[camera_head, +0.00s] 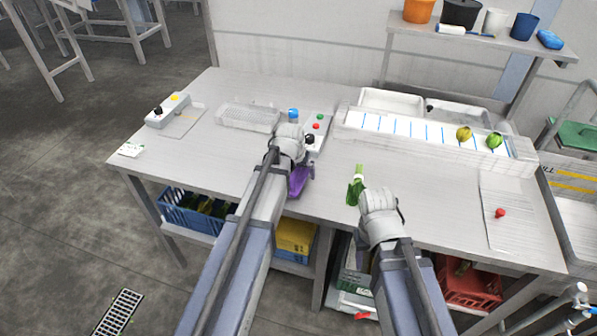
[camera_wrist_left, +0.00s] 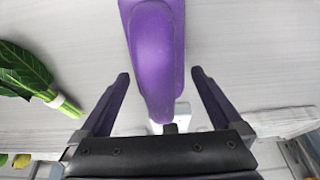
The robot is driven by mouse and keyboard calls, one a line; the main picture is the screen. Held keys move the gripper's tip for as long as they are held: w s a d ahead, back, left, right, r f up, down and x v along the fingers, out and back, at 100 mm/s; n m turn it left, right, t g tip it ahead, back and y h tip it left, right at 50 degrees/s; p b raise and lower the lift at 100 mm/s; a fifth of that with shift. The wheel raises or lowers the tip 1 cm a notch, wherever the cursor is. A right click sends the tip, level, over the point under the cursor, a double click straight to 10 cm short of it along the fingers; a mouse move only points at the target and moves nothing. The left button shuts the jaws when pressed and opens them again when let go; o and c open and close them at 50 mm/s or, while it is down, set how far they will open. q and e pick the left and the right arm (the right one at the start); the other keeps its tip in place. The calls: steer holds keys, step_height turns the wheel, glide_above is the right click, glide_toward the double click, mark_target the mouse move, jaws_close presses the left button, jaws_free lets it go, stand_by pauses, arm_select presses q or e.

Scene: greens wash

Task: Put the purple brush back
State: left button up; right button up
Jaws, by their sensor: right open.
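The purple brush (camera_head: 299,181) lies on the metal table just beside my left gripper (camera_head: 300,168), which partly hides it. In the left wrist view the brush (camera_wrist_left: 155,50) has its rounded purple end reaching between the two fingers of my left gripper (camera_wrist_left: 160,82). Those fingers are spread, with a gap on each side of the brush. My right gripper (camera_head: 366,192) is open near the table's front edge. A green leafy bunch (camera_head: 355,188) with a pale band is right beside it; I cannot tell whether they touch.
A control box with coloured buttons (camera_head: 316,128) stands behind my left gripper. A clear tray (camera_head: 247,117) is at the back left. A white marked trough (camera_head: 420,135) with green and yellow produce runs along the back right. A shelf (camera_head: 480,42) holds several cups. The left tabletop has free room.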

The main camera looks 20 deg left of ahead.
arm_select(q)
steer(key=shift+r, duration=0.1)
steer(key=p+v, duration=1.1)
steer(key=v, duration=0.1)
steer(key=shift+r+p, duration=0.1)
steer(key=shift+p, duration=0.2)
steer(key=s+d+m+g, duration=0.1)
steer(key=s+d+g, duration=0.1)
steer(key=s+d, duration=0.4)
steer(key=s+d+f+m+g+y, duration=0.1)
steer(key=s+d, duration=0.6)
steer(key=s, duration=0.7)
steer(key=shift+s+f+m+g, duration=0.25)
steer(key=shift+s+m+g, duration=0.1)
steer(key=shift+m+g, duration=0.4)
steer(key=shift+d+f, duration=0.1)
steer(key=shift+f+b, duration=0.35)
steer(key=shift+b, duration=0.15)
